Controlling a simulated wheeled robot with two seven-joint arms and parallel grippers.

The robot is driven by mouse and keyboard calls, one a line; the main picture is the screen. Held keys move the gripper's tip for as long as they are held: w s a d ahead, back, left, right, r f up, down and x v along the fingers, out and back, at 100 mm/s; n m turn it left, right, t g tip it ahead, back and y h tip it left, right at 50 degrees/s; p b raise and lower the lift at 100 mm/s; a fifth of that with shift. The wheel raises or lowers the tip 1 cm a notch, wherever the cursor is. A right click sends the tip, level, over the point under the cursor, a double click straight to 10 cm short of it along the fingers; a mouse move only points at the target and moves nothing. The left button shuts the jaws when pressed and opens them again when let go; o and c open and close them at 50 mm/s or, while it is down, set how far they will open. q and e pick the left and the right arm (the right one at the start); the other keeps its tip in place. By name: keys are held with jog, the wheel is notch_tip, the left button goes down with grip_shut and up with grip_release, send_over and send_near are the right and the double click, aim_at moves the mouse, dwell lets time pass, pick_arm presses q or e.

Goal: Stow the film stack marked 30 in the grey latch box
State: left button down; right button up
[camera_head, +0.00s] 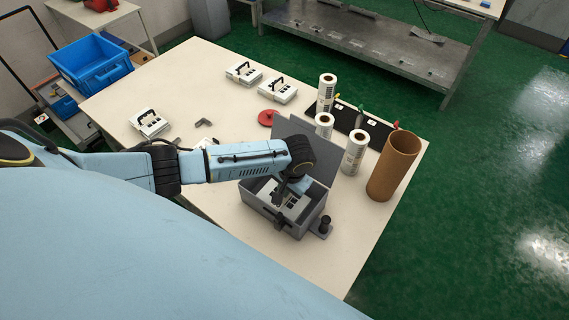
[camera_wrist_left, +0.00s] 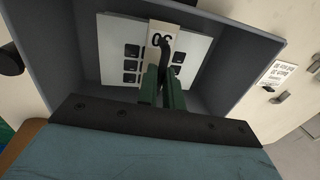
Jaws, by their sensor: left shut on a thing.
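The grey latch box (camera_head: 306,227) stands on the table with its lid (camera_head: 305,144) raised at the back. My left gripper (camera_head: 284,193) reaches down into the box. In the left wrist view the green fingers of the gripper (camera_wrist_left: 163,78) are shut on the dark handle of the film stack marked 30 (camera_wrist_left: 113,38). This white stack with dark key squares lies within the box walls; it also shows in the head view (camera_head: 291,203). I cannot tell whether it touches the box floor. My right gripper is not in view.
Other handled film stacks (camera_head: 277,92) (camera_head: 243,73) (camera_head: 149,123) lie on the table. White rolls (camera_head: 354,155), a brown tube (camera_head: 391,170) and a red disc (camera_head: 267,118) stand or lie behind the box. A blue crate (camera_head: 95,66) is at the far left. The front table area is clear.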

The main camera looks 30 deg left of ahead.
pick_arm(q)
jog(key=shift+f, duration=0.1)
jog(key=c, duration=1.5)
grip_release()
jog(key=d+r, duration=0.1)
jog(key=r, duration=0.3)
jog(key=r+p, duration=0.1)
jog(key=r, duration=0.3)
jog(key=d+r+p, duration=0.1)
jog(key=r, duration=0.4)
jog(key=shift+s+d+r, duration=0.1)
jog(key=shift+d, duration=0.2)
notch_tip(320, 180, up, 9)
jog(key=p, duration=1.1)
